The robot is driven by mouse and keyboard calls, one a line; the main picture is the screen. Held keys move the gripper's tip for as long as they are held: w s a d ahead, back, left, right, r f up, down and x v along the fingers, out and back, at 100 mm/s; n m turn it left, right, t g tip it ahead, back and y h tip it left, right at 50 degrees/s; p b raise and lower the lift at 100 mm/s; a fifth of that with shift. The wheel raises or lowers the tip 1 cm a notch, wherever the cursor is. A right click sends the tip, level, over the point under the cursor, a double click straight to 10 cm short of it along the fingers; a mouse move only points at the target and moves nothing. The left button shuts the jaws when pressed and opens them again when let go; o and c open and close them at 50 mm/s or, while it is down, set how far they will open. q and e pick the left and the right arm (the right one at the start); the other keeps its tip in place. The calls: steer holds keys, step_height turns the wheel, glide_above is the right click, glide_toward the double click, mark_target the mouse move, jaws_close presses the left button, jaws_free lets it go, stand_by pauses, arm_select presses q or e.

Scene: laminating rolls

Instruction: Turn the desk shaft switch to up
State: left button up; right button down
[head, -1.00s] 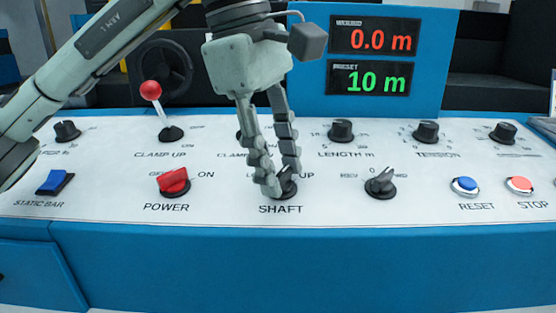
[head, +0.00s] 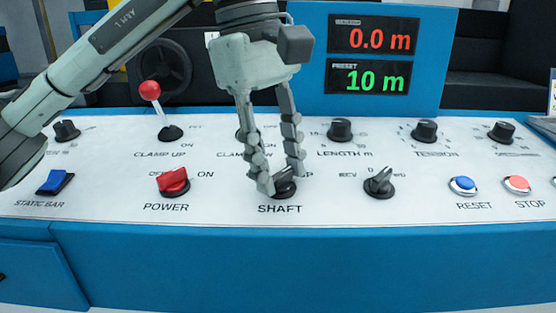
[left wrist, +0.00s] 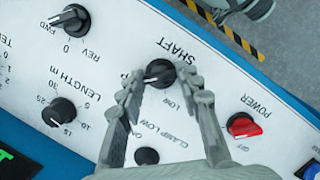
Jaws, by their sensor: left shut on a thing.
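The black SHAFT switch (head: 285,188) sits on the white sloped panel, above its printed SHAFT label. It also shows in the left wrist view (left wrist: 159,72), where its pale pointer mark appears to face lower left, toward the partly hidden UP label. My left gripper (head: 279,182) reaches down from above, its fingers on either side of the switch and shut on it. In the left wrist view the fingertips (left wrist: 163,80) flank the knob, and the LOW label lies between the fingers. Fingers hide part of the switch in the head view. My right gripper is not in view.
A red POWER switch (head: 173,181) is left of SHAFT; a REV/FWD knob (head: 379,184) is right. Behind are a red-balled lever (head: 150,91), the LENGTH knob (head: 340,130) and TENSION knob (head: 425,131). The blue display housing (head: 437,100) rises behind the panel.

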arm_select(q)
steer(key=o, duration=1.2)
steer(key=shift+c, duration=0.2)
step_height(320, 180, up, 12)
steer(key=a, duration=0.2)
steer(key=shift+a+f, duration=0.1)
